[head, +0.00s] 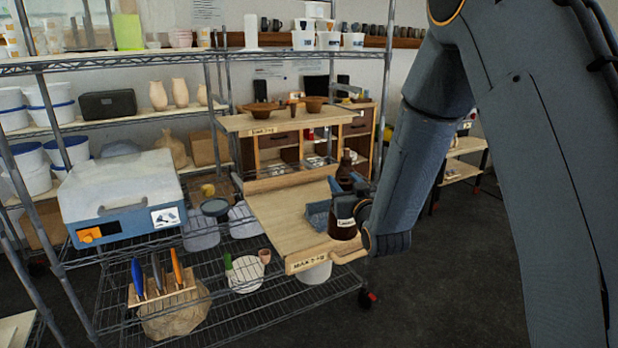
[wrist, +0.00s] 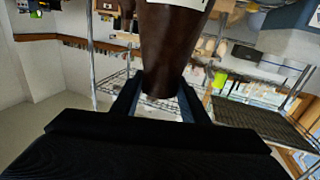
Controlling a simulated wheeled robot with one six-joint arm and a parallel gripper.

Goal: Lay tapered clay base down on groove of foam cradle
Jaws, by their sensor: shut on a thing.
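The tapered clay base (head: 342,226) is dark brown with a white label, and shows at the right front of the wooden bench in the head view. In the wrist view the clay base (wrist: 167,50) stands between both fingers of my gripper (wrist: 160,98), which is shut on it. In the head view my gripper (head: 361,212) is partly hidden by my arm and the base. The blue foam cradle (head: 317,214) lies on the bench just left of and behind the base. Its groove is mostly hidden. I cannot tell whether base and cradle touch.
The wooden bench top (head: 283,218) is clear left of the cradle. A dark brown bottle (head: 345,167) stands behind it. A wire shelf (head: 225,310) with a tool block (head: 160,292) is at the front left. A grey-blue machine (head: 120,195) stands further left.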

